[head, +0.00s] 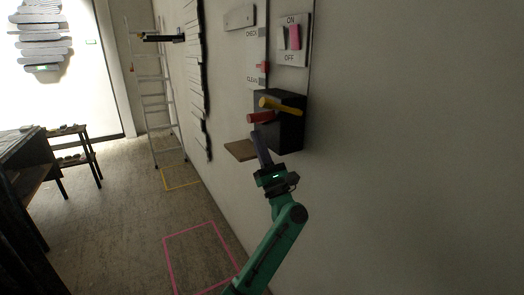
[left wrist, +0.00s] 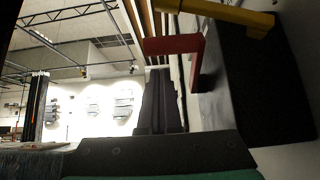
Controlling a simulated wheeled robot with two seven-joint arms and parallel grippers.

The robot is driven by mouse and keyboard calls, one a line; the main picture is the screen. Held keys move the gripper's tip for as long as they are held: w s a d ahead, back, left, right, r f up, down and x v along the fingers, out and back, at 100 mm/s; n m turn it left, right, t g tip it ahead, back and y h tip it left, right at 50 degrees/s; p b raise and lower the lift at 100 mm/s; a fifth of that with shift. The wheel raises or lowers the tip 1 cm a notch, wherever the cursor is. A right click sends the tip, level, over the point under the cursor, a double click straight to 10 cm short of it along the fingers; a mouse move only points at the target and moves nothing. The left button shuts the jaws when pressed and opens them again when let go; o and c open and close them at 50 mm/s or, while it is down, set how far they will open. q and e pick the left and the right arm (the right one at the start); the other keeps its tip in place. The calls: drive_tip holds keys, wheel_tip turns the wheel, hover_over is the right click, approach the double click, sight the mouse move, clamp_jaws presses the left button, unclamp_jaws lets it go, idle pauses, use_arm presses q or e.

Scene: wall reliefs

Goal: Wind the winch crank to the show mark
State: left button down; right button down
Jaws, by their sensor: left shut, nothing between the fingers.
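A black box (head: 291,131) is fixed to the wall, with a yellow bar (head: 280,105) and a red bar (head: 261,117) sticking out from it. In the left wrist view the red bar (left wrist: 176,44) is bent like an L near the box, and the yellow bar (left wrist: 228,13) is above it. I cannot tell for sure which one is the winch crank, and I make out no show mark. My left gripper (head: 258,138) is shut and empty, its fingertips just below the red bar; in the left wrist view its fingers (left wrist: 158,100) appear apart from both bars. My right gripper is out of view.
A brown shelf (head: 241,150) juts from the wall left of the gripper. Above the box are a pink ON/OFF switch (head: 294,37) and a CHECK/CLEAN panel with a red slider (head: 262,66). A ladder (head: 153,100) stands further back. Pink tape (head: 190,232) marks open floor.

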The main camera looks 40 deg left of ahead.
use_arm(q)
drive_tip(key=shift+d+r, duration=0.1)
drive_tip(key=shift+r, duration=0.7)
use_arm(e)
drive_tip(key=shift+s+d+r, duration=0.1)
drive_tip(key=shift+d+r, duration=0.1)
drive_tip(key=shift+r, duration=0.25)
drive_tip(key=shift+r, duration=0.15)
